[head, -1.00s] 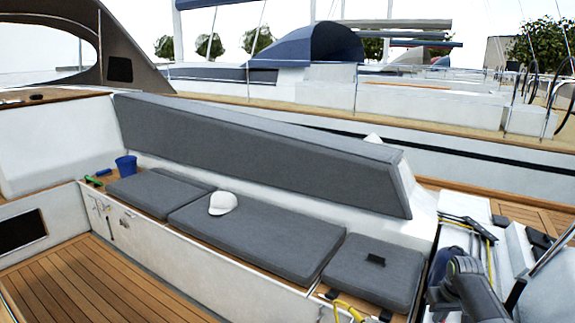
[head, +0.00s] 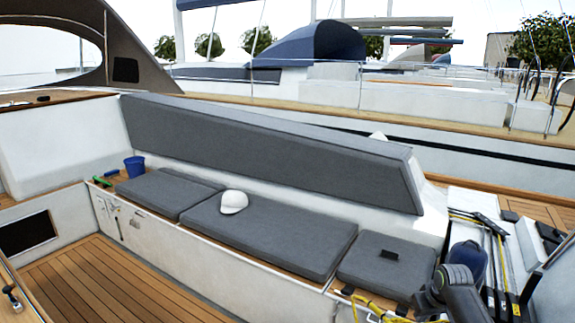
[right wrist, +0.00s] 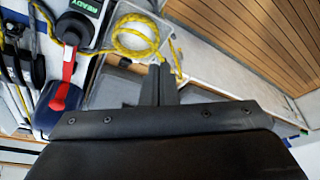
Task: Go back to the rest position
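My right gripper (head: 424,300) is at the lower right of the head view, near the yellow rope at the end of the bench. In the right wrist view, its two dark fingers (right wrist: 161,84) are close together with nothing seen between them. My left gripper is in neither current view.
A bench with grey cushions (head: 270,235) carries a white cap (head: 233,202). A blue bucket (head: 134,166) stands at its far left end. A dark blue rounded object (head: 467,260) is beside my right arm. The wooden cockpit floor (head: 110,280) is clear.

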